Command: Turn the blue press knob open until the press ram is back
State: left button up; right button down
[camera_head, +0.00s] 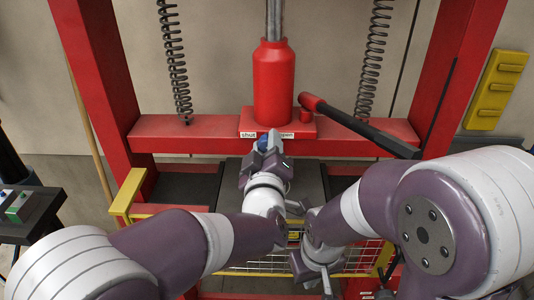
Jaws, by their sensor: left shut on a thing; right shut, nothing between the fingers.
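The blue press knob (264,146) sits at the front foot of the red jack body (273,85), between a "shut" label on its left and an "open" label on its right. My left gripper (268,143) is shut on the knob, and its fingers hide most of it. The steel press ram (275,18) stands up out of the top of the jack, and its upper end is out of view. My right gripper (325,287) is shut and empty, low in front of the press near the wire guard, partly hidden by my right wrist.
A red pump lever (350,120) with a black grip slants right from the jack. Coil springs (173,62) hang on both sides. Red uprights (103,75) flank the press. A yellow-edged wire guard (245,266) stands below. A control box (22,208) is at left.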

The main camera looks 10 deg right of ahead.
pick_arm(q)
jog(key=shift+f, duration=0.35)
pick_arm(e)
jog(key=shift+f, duration=0.25)
